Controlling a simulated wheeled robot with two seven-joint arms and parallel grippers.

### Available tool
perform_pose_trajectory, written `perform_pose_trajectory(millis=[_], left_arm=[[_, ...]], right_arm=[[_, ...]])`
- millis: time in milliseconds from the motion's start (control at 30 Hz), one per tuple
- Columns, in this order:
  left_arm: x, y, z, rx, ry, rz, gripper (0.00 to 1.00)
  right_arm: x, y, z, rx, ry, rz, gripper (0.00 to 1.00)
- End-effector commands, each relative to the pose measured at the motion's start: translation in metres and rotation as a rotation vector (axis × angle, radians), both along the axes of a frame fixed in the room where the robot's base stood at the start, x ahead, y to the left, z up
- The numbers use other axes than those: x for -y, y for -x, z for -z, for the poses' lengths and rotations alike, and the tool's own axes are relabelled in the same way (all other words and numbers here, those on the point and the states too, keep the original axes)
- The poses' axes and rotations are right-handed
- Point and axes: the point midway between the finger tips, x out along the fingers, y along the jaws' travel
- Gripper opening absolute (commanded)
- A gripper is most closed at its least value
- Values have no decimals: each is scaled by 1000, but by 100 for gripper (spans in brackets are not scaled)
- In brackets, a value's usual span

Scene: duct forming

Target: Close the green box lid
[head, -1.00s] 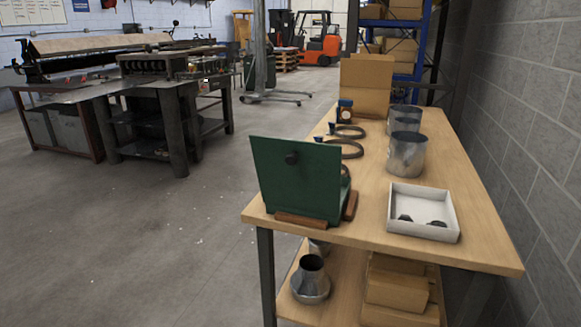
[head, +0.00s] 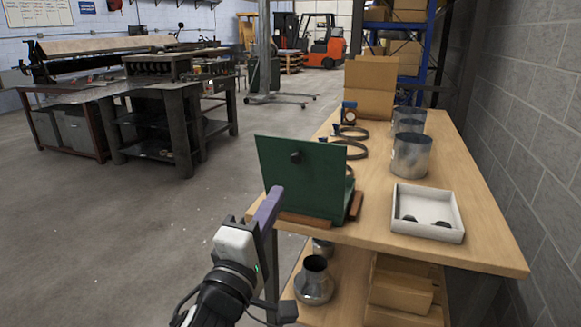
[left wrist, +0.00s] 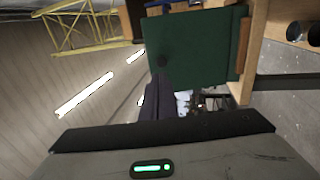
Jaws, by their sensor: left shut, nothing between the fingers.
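The green box lid (head: 300,172) stands raised, nearly upright, at the near left corner of the wooden table, with a dark round knob on its face. The box body behind it is mostly hidden. Brown wooden strips (head: 304,220) lie at its base. My left gripper (head: 268,206) is shut and empty, in front of and just left of the lid's lower part, pointing up toward it. In the left wrist view the lid (left wrist: 205,50) and its knob show just beyond the shut fingers (left wrist: 158,95). Contact with the lid cannot be told. My right gripper is not in view.
A white tray (head: 452,234) with dark pieces sits right of the box on the table (head: 480,245). Metal duct cylinders (head: 410,155), dark rings (head: 352,150) and a cardboard box (head: 371,97) stand farther back. A grey wall runs along the right.

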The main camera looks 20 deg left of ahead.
Motion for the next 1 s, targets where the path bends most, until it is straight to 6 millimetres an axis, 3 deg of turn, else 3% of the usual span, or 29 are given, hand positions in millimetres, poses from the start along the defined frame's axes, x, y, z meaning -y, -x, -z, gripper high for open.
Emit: perform_pose_trajectory(millis=[200,433,633,1000], left_arm=[[0,-48,-14,2,-5,0,0],[0,-83,-19,0,-5,-1,0],[1,-95,-20,-2,-2,1,0],[1,-96,-20,-2,-1,0,0]], right_arm=[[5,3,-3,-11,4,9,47],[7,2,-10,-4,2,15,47],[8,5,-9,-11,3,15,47],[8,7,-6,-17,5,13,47]])
